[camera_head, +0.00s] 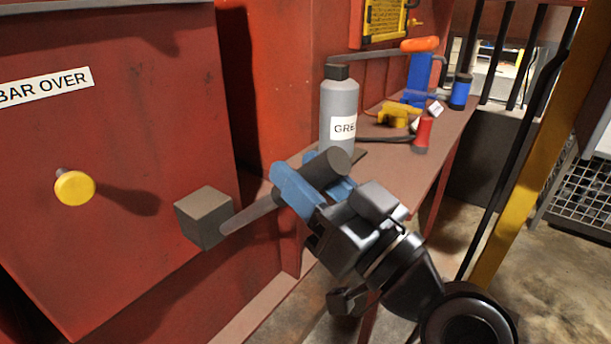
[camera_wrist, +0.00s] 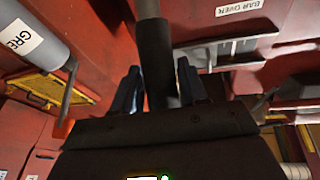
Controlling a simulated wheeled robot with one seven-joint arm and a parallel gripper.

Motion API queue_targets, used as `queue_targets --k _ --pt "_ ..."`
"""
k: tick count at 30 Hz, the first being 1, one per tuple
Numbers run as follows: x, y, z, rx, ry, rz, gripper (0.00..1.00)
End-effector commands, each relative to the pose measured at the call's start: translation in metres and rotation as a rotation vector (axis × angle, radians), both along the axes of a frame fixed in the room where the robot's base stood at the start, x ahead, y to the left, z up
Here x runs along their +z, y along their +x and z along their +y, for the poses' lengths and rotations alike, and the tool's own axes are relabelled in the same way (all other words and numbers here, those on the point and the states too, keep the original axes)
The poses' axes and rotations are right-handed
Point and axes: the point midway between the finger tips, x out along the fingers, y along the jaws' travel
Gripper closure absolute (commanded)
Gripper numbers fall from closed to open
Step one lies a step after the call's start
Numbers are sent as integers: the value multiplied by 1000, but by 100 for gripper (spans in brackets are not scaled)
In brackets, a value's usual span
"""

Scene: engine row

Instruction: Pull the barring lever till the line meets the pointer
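The barring lever (camera_head: 250,214) is a dark bar running from a square grey block (camera_head: 205,217) beside the red panel to a thick round grip (camera_head: 326,174). My gripper (camera_head: 308,180) has its blue fingers on either side of the grip.
The red panel (camera_head: 110,130) bears a "BAR OVER" label (camera_head: 45,88) and a yellow knob (camera_head: 74,188). A grey bottle (camera_head: 339,105) stands on the shelf behind my gripper. Farther along are a red-capped tool (camera_head: 422,135) and a blue can (camera_head: 460,92). A yellow post (camera_head: 530,150) rises at right.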

Motion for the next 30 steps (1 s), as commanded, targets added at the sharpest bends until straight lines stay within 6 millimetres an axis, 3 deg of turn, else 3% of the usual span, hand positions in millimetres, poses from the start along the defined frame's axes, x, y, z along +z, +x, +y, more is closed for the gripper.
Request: queue_targets --k 5,14,30 --pt "0 0 0 0 0 0 41" --pt "-2 -3 -2 1 1 0 41" --pt "-24 -54 -48 -1 -1 1 41"
